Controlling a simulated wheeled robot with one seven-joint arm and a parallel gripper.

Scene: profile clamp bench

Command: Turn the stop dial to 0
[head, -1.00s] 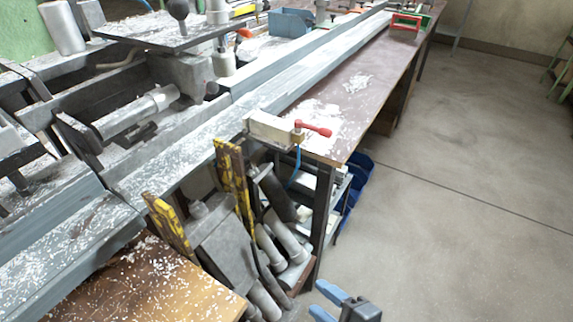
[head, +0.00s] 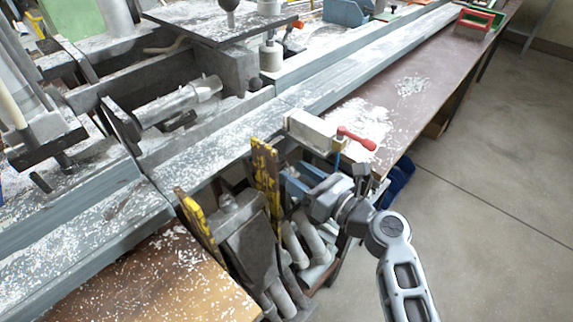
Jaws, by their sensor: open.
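My gripper (head: 294,172) is in the head view, right of centre. Its two blue fingers are apart, with nothing seen between them, and point up and left. It is just below a pale grey block (head: 312,130) at the bench edge, close to the yellow-and-black striped upright. A red lever handle (head: 356,138) sticks out from the right end of the block. I cannot make out a stop dial or its marks, so I cannot tell its setting.
Two yellow-and-black striped uprights (head: 266,172) stand left of my gripper. A long grey metal rail (head: 215,150) runs along the chip-strewn bench. A brown bench top (head: 405,105) lies beyond the red handle. The concrete floor (head: 490,170) at right is clear.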

